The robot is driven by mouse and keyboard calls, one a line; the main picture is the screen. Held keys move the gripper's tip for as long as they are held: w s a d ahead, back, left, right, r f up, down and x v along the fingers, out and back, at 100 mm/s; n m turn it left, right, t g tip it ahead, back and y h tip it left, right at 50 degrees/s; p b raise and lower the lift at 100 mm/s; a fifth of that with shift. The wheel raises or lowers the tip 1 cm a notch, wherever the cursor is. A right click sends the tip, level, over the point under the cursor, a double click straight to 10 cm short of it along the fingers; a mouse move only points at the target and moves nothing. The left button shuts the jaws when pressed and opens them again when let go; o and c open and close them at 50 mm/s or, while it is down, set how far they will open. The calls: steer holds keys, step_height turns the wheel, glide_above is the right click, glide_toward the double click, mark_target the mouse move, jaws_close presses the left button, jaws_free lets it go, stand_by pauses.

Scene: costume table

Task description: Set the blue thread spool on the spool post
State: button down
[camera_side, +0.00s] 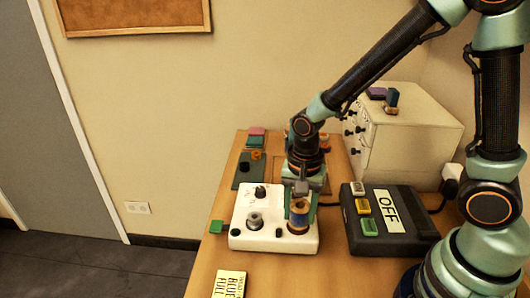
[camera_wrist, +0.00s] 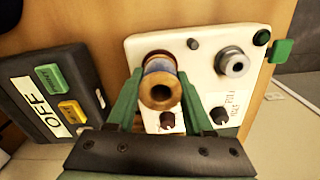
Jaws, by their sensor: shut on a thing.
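The blue thread spool (camera_side: 299,216) is upright between the fingers of my gripper (camera_side: 300,207), which is shut on it. It is over the right front part of a white machine box (camera_side: 270,242). In the wrist view the spool (camera_wrist: 159,70) shows its tan end and blue thread between the green fingers of my gripper (camera_wrist: 158,82). The spool's lower end is close to the box top; I cannot tell whether it touches. No bare spool post shows clearly; the spot under the spool is hidden. A silver round fitting (camera_wrist: 233,63) stands apart from it on the box.
Black knobs (camera_wrist: 219,116) and a green tab (camera_wrist: 281,50) are on the box. A dark OFF unit (camera_side: 388,240) with coloured buttons stands to the right. A white drawer cabinet (camera_side: 418,140) is behind. A BLUE FULL card (camera_side: 229,285) lies in front.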

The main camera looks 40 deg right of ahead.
steer(key=shift+f, duration=0.35)
steer(key=c, duration=0.6)
jaws_free()
steer(key=shift+r, duration=5.5)
steer(key=s+d+r+n+t, duration=0.1)
steer(key=d+r+n+t, duration=0.1)
steer(key=n, duration=0.1)
steer(key=s+d+r+n+t, duration=0.1)
steer(key=d+r+n, duration=0.2)
steer(key=n, duration=0.1)
steer(key=s+d+r+n+t, duration=0.1)
steer(key=d+r+n+t, duration=0.1)
steer(key=n, duration=0.2)
steer(key=shift+d+r+t, duration=0.2)
steer(key=shift+r+t, duration=0.1)
steer(key=shift+r, duration=0.1)
